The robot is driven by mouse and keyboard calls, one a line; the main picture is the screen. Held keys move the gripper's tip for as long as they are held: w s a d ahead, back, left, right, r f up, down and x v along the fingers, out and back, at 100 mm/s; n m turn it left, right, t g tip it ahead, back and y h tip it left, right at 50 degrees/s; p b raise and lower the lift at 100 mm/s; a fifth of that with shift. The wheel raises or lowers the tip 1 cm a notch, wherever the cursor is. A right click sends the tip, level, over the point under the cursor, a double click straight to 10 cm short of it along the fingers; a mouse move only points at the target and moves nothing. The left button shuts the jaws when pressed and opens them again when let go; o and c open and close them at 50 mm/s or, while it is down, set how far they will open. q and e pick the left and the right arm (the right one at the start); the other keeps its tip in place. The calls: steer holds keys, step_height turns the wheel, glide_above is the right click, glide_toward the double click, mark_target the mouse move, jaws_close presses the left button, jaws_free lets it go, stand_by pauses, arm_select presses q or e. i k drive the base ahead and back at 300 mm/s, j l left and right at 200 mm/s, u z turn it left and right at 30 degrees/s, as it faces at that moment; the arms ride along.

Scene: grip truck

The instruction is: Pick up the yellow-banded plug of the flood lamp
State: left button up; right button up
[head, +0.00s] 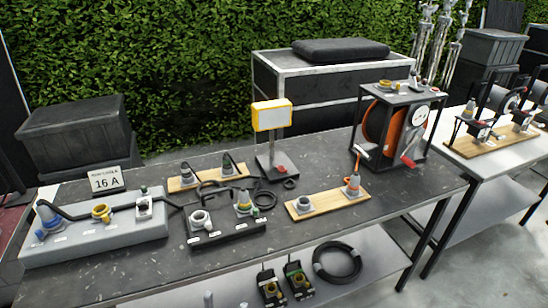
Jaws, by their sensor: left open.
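The flood lamp (271,116) has a yellow frame and stands on a grey post and base at the middle of the dark table. A plug with a yellow band (243,203) stands upright at the right end of a black socket block (228,233). Black cables run close behind it, and I cannot trace which one joins the lamp. My left gripper (225,302) shows only as two small grey fingertips at the bottom edge. They are apart with nothing visible between them, nearer to me than the plug. My right gripper is not in view.
A grey socket panel (100,240) with a blue plug (47,215) stands at the left by a "16 A" sign (106,179). Wooden boards (327,204) hold other plugs. An orange cable reel (385,128) stands at the right. Two black boxes and a coiled cable (337,262) lie below.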

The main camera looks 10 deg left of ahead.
mark_target(244, 201)
steer(key=i+u, duration=0.25)
steer(key=u, duration=0.15)
steer(key=i+l+u, duration=0.2)
steer(key=u, duration=0.15)
steer(key=i+l+u, duration=0.15)
steer(key=u, duration=0.25)
steer(key=i+l, duration=0.05)
